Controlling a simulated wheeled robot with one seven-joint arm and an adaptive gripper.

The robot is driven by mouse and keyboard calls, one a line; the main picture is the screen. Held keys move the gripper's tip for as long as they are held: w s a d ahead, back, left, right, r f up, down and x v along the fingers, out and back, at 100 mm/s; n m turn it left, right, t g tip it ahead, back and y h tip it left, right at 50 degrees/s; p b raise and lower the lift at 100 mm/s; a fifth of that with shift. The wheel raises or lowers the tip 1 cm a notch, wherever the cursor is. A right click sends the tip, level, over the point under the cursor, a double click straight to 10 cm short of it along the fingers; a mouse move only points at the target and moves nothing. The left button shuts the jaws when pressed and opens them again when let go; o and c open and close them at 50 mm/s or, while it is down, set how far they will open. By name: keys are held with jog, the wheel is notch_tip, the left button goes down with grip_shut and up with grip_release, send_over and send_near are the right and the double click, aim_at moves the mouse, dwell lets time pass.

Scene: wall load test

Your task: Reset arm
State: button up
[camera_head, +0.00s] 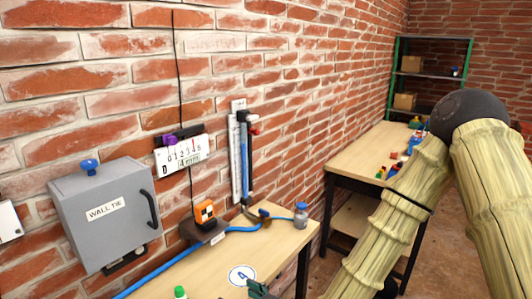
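My arm (385,235) fills the right side of the view, with pale ribbed links and a dark elbow joint (468,113) at the top. One link runs down and left from the elbow to the bottom edge, in front of the far table. My gripper is not in view, so what it holds cannot be seen.
A far table (362,150) and green-framed shelf (432,72) stand behind.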

jog(key=s+d+f+m+g+h, duration=0.1)
jog(key=s+d+f+g+h, duration=0.2)
jog(key=f, duration=0.4)
jog(key=s+d+f+m+h, duration=0.1)
jog(key=s+d+f+m, duration=0.1)
jog(key=s+d+f, duration=0.4)
jog(key=s+d+f+m+g+h, duration=0.1)
jog(key=d+f+g+h, duration=0.15)
jog(key=f, duration=0.55)
jog(key=s+d+f+m+g+h, duration=0.2)
jog(key=s+d+f, duration=0.3)
jog(key=s+d, duration=0.3)
jog(key=s+d+f+m+g+h, duration=0.2)
jog(key=s+d+f, duration=0.3)
jog(key=s+d, duration=0.3)
jog(key=shift+s+d+f+m, duration=0.2)
jog(key=shift+d+f+m, duration=0.05)
jog(key=shift+d+m, duration=0.1)
jog(key=shift+h, duration=0.25)
